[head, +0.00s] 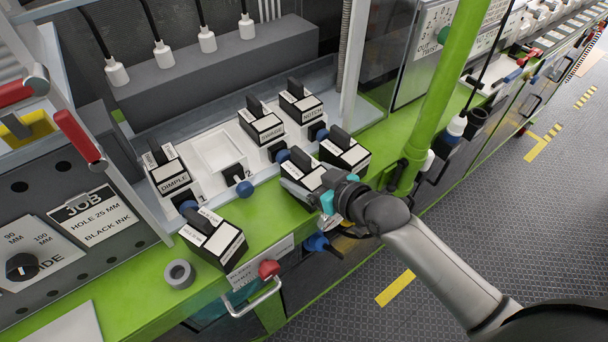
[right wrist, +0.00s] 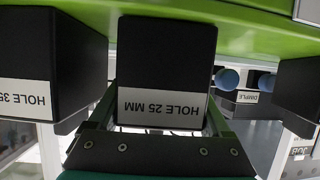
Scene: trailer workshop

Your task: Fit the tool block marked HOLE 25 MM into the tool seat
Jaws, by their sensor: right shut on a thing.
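The tool block marked HOLE 25 MM (right wrist: 165,65) is black with a white label and fills the middle of the right wrist view, upside down. In the head view it is the dark block (head: 304,176) on the green ledge. My right gripper (head: 326,194) is shut on it from the front; its fingers partly hide it. I cannot tell whether the block is clear of the ledge. The empty tool seat (head: 221,153), a white square recess by number 2, lies behind and left, between the DIMPLE block (head: 172,176) and another seated block (head: 262,128). My left gripper is out of view.
A HOLE 35 block (right wrist: 40,85) stands close beside, shown in the head view (head: 345,153). Another loose block (head: 213,240) and a grey ring (head: 179,274) lie left. The NOTCH block (head: 301,102) is seated. Blue knobs (head: 244,189) front the seats. A green post (head: 432,100) rises right.

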